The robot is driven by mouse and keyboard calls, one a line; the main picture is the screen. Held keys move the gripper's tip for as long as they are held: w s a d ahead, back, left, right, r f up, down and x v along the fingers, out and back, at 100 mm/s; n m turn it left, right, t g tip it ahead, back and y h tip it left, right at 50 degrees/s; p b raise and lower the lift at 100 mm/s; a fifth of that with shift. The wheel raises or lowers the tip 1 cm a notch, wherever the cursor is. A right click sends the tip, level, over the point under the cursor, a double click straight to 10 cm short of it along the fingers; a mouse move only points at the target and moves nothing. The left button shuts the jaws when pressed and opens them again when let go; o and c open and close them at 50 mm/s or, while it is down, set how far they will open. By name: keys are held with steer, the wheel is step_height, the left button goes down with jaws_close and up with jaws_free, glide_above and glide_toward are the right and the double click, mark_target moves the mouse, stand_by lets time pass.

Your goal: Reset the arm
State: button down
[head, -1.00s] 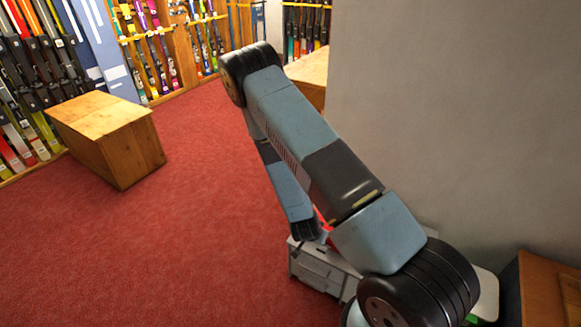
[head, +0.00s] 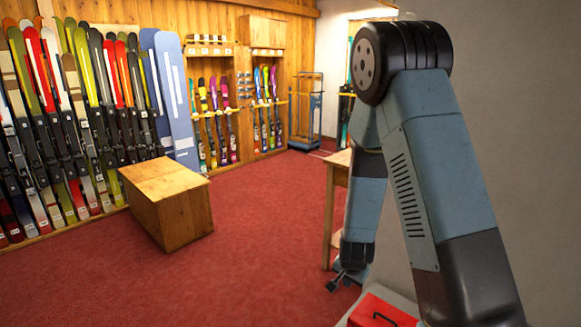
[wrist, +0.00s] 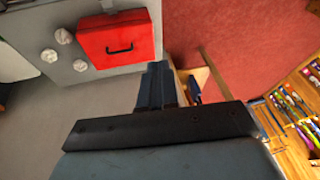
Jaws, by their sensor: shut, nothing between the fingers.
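My arm is raised and bent at the right of the head view, with its elbow high and its forearm hanging down. My gripper (head: 337,283) is at the lower end of the forearm, above the red carpet and up-left of a red box. In the wrist view the two dark fingers of my gripper (wrist: 157,82) are together and empty. Nothing is held.
The red box (head: 382,312) with a black handle lies on a grey surface; white lumps (wrist: 62,36) lie beside it in the wrist view. A wooden table (head: 333,205) stands behind my forearm. A wooden bench (head: 165,205) stands left, before ski racks. Red carpet between is clear.

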steer(key=s+d+r+n+y, duration=0.15)
steer(key=s+r, duration=0.25)
steer(key=r, duration=0.8)
steer(key=s+r+n+y, duration=0.1)
steer(key=s+r+n, duration=0.15)
steer(key=r, duration=1.05)
steer(key=s+d+r+n+h, duration=0.1)
steer(key=s+d+r, duration=0.1)
steer(key=s+r, duration=0.4)
steer(key=s+d+r+n+t, duration=0.1)
steer(key=s+d+r+n, duration=0.1)
steer(key=s+r, duration=0.5)
steer(key=s, duration=0.5)
steer(key=shift+d+h, duration=0.2)
steer(key=shift+h, duration=0.15)
steer(key=shift+s+r, duration=0.1)
